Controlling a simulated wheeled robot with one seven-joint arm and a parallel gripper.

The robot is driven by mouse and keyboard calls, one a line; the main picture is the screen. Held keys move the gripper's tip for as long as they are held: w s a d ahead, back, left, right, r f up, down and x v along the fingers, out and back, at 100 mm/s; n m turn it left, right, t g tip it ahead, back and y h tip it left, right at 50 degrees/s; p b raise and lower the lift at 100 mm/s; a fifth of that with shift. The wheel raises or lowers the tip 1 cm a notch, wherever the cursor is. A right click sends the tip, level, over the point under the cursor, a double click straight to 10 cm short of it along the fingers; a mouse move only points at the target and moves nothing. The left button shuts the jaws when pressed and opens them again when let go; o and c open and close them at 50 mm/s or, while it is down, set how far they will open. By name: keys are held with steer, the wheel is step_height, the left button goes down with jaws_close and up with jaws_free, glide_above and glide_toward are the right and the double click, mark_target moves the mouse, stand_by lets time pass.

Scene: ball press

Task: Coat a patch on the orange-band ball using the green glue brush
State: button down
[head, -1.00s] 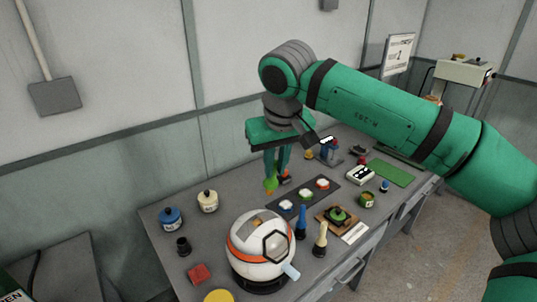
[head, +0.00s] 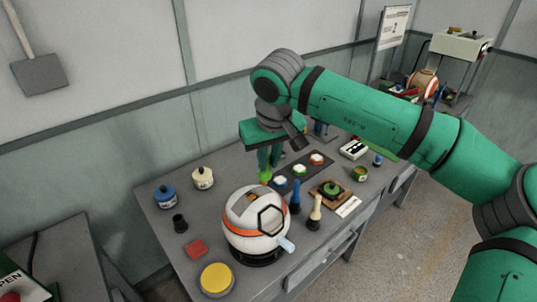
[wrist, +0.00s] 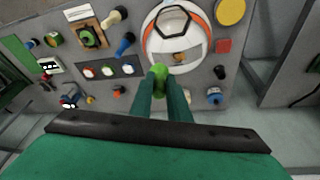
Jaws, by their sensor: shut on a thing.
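The white ball with an orange band (head: 240,234) sits in a dark ring stand near the front of the bench. It also shows in the wrist view (wrist: 158,42). A dark hexagon outline (head: 271,220) and a small tan patch (head: 253,209) are on its surface. My gripper (head: 267,160) is shut on the green brush (head: 265,176), above the bench and just behind the ball in the head view. In the wrist view the green brush (wrist: 159,73) points toward the ball's near edge; I cannot tell whether they touch. Most of its handle is hidden by the fingers.
Blue and cream pots (head: 203,178), a black cup (head: 180,223), a red block (head: 196,248) and a yellow disc (head: 216,279) lie left of the ball. A blue brush (head: 295,196) and a cream brush (head: 315,213) stand close on its right. Another orange-banded ball (head: 424,83) is on a far cart.

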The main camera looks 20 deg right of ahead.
steer(key=shift+f, duration=1.05)
stand_by(0.8)
steer(key=shift+a, duration=0.2)
steer(key=shift+s+a, duration=0.55)
steer(key=shift+a, duration=0.25)
steer(key=shift+s+a, duration=0.55)
steer(key=shift+a, duration=0.3)
steer(key=shift+s+a, duration=0.55)
steer(key=shift+a, duration=0.25)
stand_by(1.2)
